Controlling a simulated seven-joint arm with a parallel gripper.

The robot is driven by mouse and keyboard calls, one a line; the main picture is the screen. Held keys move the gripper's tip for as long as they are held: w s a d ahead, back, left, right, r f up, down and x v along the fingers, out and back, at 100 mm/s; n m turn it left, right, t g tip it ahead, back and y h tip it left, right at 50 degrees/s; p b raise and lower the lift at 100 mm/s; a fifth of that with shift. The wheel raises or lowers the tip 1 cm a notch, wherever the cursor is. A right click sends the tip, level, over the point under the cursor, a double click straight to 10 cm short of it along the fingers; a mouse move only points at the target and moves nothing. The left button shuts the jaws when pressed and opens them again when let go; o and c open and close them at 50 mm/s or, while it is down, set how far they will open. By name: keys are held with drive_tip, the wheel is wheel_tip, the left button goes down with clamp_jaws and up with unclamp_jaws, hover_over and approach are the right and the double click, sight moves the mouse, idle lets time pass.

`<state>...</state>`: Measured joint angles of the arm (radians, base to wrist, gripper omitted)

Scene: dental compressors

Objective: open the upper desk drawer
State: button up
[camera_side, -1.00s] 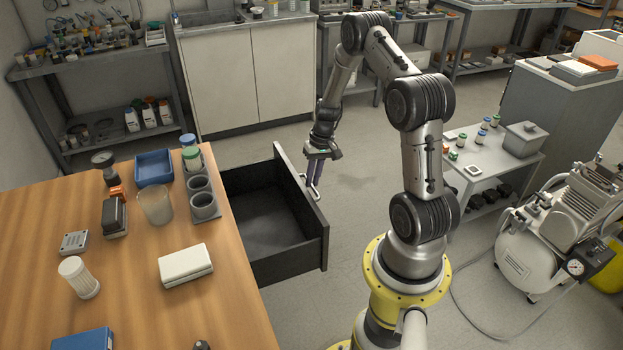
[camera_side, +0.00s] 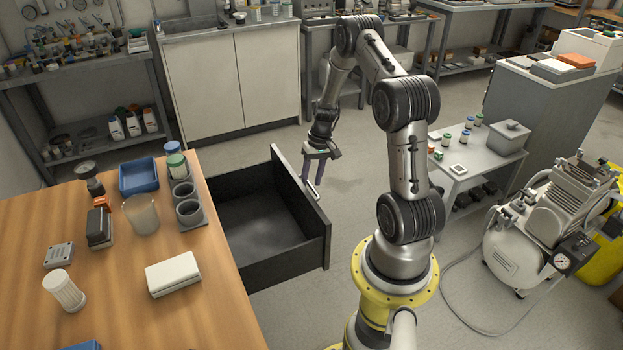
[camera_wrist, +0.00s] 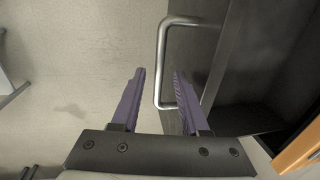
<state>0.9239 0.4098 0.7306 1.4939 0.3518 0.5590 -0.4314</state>
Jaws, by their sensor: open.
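The black upper drawer (camera_side: 262,225) stands far out from the wooden desk (camera_side: 120,270) in the side view, its inside empty. Its front panel (camera_wrist: 185,50) also shows in the wrist view. A metal bar handle (camera_wrist: 162,60) is on that front and also shows in the side view (camera_side: 312,190). My gripper (camera_side: 313,182) is at the handle, outside the drawer front. In the wrist view, the purple fingers of my gripper (camera_wrist: 159,72) are open, one on each side of the handle bar, with gaps visible. Whether the fingertips reach past the bar is unclear.
On the desk are a blue tray (camera_side: 139,175), a clear beaker (camera_side: 141,214), grey cups (camera_side: 189,212) and a white box (camera_side: 173,274). A grey cart (camera_side: 465,180) and a compressor (camera_side: 520,245) stand at right. Floor beyond the drawer front is clear.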

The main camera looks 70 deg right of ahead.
wheel_tip(320, 180, up, 14)
drive_tip(key=s+d, duration=0.1)
drive_tip(key=shift+s+d+f, duration=0.15)
drive_tip(key=shift+s+d, duration=0.25)
idle(0.3)
drive_tip(key=w+a+r+n+h, duration=0.1)
drive_tip(key=w+a+r+n, duration=0.2)
drive_tip(key=w+a+r, duration=0.35)
drive_tip(key=a+r+n+t, duration=0.2)
drive_tip(key=a+r+n, duration=0.1)
drive_tip(key=a+r, duration=0.9)
drive_tip(key=s+a+r+n+t, duration=0.25)
drive_tip(key=s+a, duration=0.45)
drive_tip(key=a, duration=0.5)
drive_tip(key=s+a+f, duration=0.2)
drive_tip(key=s+f, duration=0.2)
drive_tip(key=s, duration=0.5)
drive_tip(key=shift+s+n+h, duration=0.25)
drive_tip(key=shift+n+h, duration=0.05)
drive_tip(key=shift+n, duration=0.05)
